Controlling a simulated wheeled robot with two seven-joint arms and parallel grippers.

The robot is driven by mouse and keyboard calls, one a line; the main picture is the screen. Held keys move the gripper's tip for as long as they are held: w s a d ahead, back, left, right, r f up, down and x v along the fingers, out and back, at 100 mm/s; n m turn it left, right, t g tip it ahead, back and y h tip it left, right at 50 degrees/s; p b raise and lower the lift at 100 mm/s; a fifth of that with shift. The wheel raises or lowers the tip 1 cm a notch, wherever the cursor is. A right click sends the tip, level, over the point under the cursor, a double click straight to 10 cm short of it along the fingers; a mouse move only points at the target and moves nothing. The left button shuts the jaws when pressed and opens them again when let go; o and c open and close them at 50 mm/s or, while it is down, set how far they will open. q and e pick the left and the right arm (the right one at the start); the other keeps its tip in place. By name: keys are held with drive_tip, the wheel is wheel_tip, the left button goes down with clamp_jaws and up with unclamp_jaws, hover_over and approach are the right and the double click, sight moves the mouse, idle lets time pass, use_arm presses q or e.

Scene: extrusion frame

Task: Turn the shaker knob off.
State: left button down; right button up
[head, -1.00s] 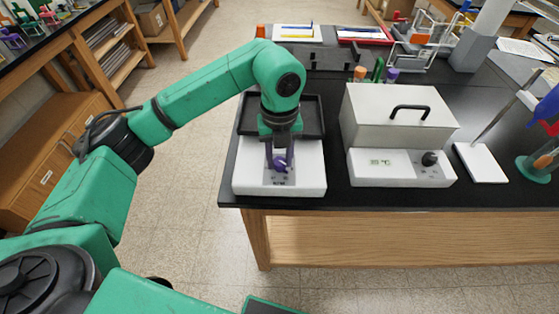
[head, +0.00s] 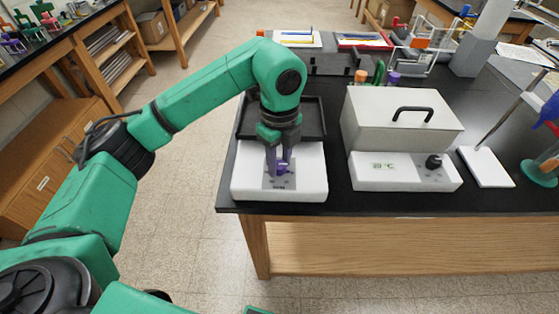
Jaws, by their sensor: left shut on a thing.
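The shaker (head: 308,183) is a white box with a black tray (head: 314,115) on top, standing at the bench's near left corner. Its purple knob (head: 284,168) sits on a grey panel on the front part. My left gripper (head: 279,170) reaches down over the panel from above, with its fingers shut on the knob. The fingers hide much of the knob, so its pointer direction is hard to read. My right gripper is not in view.
A white water bath (head: 402,172) with a black-handled lid and black knob stands right of the shaker. A white stand base (head: 487,167) is farther right. Capped tubes (head: 378,73) stand behind. The bench's front edge lies just before the shaker.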

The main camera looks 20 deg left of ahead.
sight(279, 164)
use_arm(q)
drive_tip(key=shift+w+r, duration=0.1)
drive_tip(key=shift+r, duration=0.05)
drive_tip(key=c, duration=0.5)
unclamp_jaws()
drive_tip(key=shift+r, duration=0.45)
wheel_tip(279, 164, up, 14)
drive_tip(key=p, duration=0.1)
drive_tip(key=shift+f, duration=0.25)
